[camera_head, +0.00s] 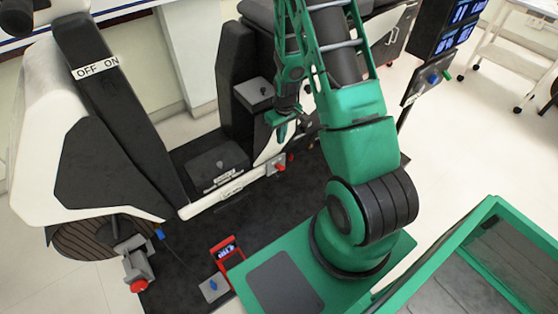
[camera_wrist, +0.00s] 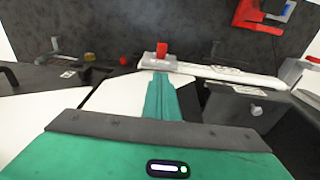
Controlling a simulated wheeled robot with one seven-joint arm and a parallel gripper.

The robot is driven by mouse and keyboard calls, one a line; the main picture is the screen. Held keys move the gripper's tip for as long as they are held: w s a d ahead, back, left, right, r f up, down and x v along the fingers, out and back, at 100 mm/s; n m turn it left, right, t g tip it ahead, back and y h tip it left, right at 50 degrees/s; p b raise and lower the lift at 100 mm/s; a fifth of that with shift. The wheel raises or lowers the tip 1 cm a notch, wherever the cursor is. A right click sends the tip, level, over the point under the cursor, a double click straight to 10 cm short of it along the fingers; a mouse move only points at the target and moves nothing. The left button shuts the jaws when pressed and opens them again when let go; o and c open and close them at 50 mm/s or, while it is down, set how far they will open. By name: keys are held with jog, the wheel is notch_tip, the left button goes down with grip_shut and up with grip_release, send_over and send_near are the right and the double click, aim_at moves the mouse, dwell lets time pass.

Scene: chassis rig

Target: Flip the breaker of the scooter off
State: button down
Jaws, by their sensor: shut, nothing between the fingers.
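The white and black scooter (camera_head: 85,130) lies along the left, with an "OFF ON" label (camera_head: 95,68) on its dark front panel. A small grey housing with a red lever (camera_head: 280,164), which looks like the breaker, sits low on the scooter's side. The red lever also shows in the wrist view (camera_wrist: 162,48), standing up from its grey base. My gripper (camera_head: 283,133) is shut and empty above the red lever. In the wrist view its green fingers (camera_wrist: 160,85) are together, with their tips close to the grey base; whether they touch it I cannot tell.
Grey boxes with small knobs stand on the scooter's floorboard (camera_head: 217,166) and before its seat (camera_head: 255,94). A red meter (camera_head: 228,250) and a red-button box (camera_head: 138,272) are on the dark mat. A screen stand (camera_head: 425,85) is at right.

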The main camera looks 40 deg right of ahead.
jog(key=shift+a+f, duration=0.1)
send_over(280, 166)
jog(key=f, duration=0.6)
jog(key=w+f, duration=0.1)
jog(key=f, duration=0.2)
jog(key=shift+f, duration=0.2)
jog(key=f, duration=0.1)
jog(key=s+f, duration=0.1)
jog(key=f, duration=0.1)
jog(key=shift+s, duration=0.15)
jog(key=shift+s+f, duration=0.2)
jog(key=shift+f, duration=0.25)
